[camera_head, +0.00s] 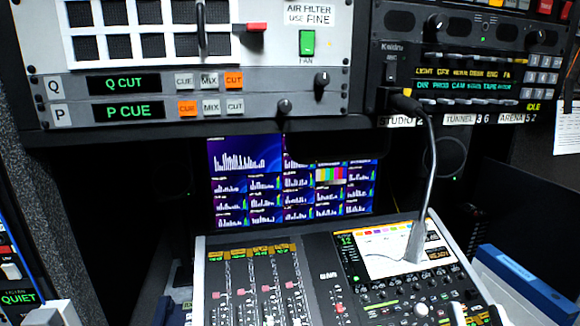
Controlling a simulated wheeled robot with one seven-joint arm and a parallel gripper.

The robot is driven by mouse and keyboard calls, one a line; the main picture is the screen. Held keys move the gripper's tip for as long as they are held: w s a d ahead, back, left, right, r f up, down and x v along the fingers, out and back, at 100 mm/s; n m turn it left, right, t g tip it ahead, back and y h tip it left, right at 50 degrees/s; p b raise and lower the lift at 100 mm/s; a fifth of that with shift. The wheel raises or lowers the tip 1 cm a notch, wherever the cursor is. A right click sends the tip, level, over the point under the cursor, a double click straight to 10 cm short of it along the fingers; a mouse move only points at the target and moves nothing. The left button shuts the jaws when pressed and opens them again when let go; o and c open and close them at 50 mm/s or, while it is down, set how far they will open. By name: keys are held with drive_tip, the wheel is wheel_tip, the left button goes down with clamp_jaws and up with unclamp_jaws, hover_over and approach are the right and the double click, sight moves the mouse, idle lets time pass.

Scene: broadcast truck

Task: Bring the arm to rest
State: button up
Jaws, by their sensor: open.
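My arm and gripper do not show clearly anywhere in the head view, so I cannot see where they are relative to the equipment. A mixing console (318,260) with faders and a lit screen stands at the lower middle. A pale block (50,314) at the lower left edge is cut off, and I cannot tell what it is.
A rack panel (170,84) with Q and P cue rows hangs above at left. An intercom panel (465,75) is at upper right, its gooseneck microphone (432,160) reaching down before the console. A multiview monitor (290,180) glows behind. A blue binder-like object (520,280) lies right.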

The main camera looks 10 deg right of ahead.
drive_tip(key=s+a+f+n+g+y, duration=0.1)
drive_tip(key=s+a+f+g+y, duration=0.1)
drive_tip(key=s+a+f, duration=0.2)
drive_tip(key=s+a+f+n+g+y+b, duration=0.1)
drive_tip(key=s+a+f+g+y, duration=0.1)
drive_tip(key=s+f, duration=0.7)
drive_tip(key=s+a+f+n+g+y, duration=0.2)
drive_tip(key=s+a+f, duration=0.3)
drive_tip(key=s, duration=0.5)
drive_tip(key=shift+s+a+f+g+y, duration=0.3)
drive_tip(key=shift+s+f+g, duration=0.15)
drive_tip(key=shift+f, duration=0.2)
